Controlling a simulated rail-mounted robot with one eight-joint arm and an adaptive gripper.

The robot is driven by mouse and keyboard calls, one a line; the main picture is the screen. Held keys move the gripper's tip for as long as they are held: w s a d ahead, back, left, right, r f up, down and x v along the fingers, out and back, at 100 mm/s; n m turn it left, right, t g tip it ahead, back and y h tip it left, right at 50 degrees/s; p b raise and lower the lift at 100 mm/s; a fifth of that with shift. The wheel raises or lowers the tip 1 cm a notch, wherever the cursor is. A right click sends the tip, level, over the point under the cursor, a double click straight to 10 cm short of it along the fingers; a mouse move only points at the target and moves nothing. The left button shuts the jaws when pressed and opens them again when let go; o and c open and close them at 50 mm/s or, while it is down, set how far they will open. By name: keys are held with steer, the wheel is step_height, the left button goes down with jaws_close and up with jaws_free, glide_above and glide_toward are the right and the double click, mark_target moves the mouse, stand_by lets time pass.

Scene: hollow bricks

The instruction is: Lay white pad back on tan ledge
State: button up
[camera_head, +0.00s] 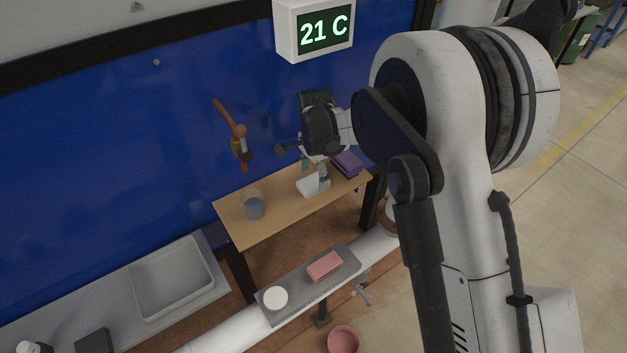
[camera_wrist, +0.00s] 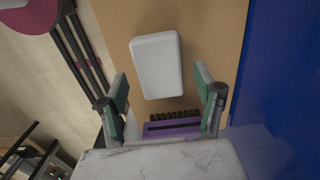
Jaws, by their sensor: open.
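The white pad (camera_wrist: 156,65) lies flat on the tan ledge (camera_wrist: 213,50). In the head view the white pad (camera_head: 309,186) is on the middle-right part of the tan ledge (camera_head: 285,208), partly hidden by my gripper. My gripper (camera_wrist: 161,88) is open, with its green-padded fingers spread apart. In the wrist view the pad shows beyond and between the fingertips. I see no contact between the fingers and the pad. In the head view my gripper (camera_head: 318,174) is over the ledge beside the pad.
A purple block with dark bristles (camera_wrist: 172,127) lies at the ledge's right end. A grey cup (camera_head: 254,206) stands left of the pad. A blue wall (camera_head: 120,150) with a hanging hammer (camera_head: 229,117) is behind. A lower grey shelf holds a pink block (camera_head: 325,266) and white disc (camera_head: 276,298).

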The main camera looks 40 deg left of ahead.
mark_target(314, 180)
step_height(314, 180, up, 10)
steer(key=b, duration=0.1)
steer(key=shift+f, duration=0.15)
steer(key=shift+w, duration=0.1)
steer(key=w+d+r+n+t+y, duration=0.1)
steer(key=d+r, duration=0.5)
steer(key=d, duration=0.5)
steer(key=w+d+r+t, duration=0.1)
steer(key=d+r, duration=0.5)
steer(key=d, duration=0.5)
steer(key=w+d+r+n+t+y, duration=0.1)
steer(key=d+r, duration=0.4)
steer(key=d, duration=0.5)
steer(key=s+d+t, duration=0.1)
steer(key=s+d, duration=0.5)
steer(key=d, duration=0.3)
steer(key=s+d+f+n+t+h, duration=0.1)
steer(key=s+d+t, duration=0.1)
steer(key=s+d, duration=0.4)
steer(key=s+d+n+t+h, duration=0.1)
steer(key=s+d, duration=0.5)
steer(key=d, duration=0.6)
steer(key=shift+f, duration=0.4)
step_height(314, 180, down, 6)
steer(key=b, duration=0.5)
steer(key=shift+r+b, duration=0.2)
steer(key=shift+b, duration=0.15)
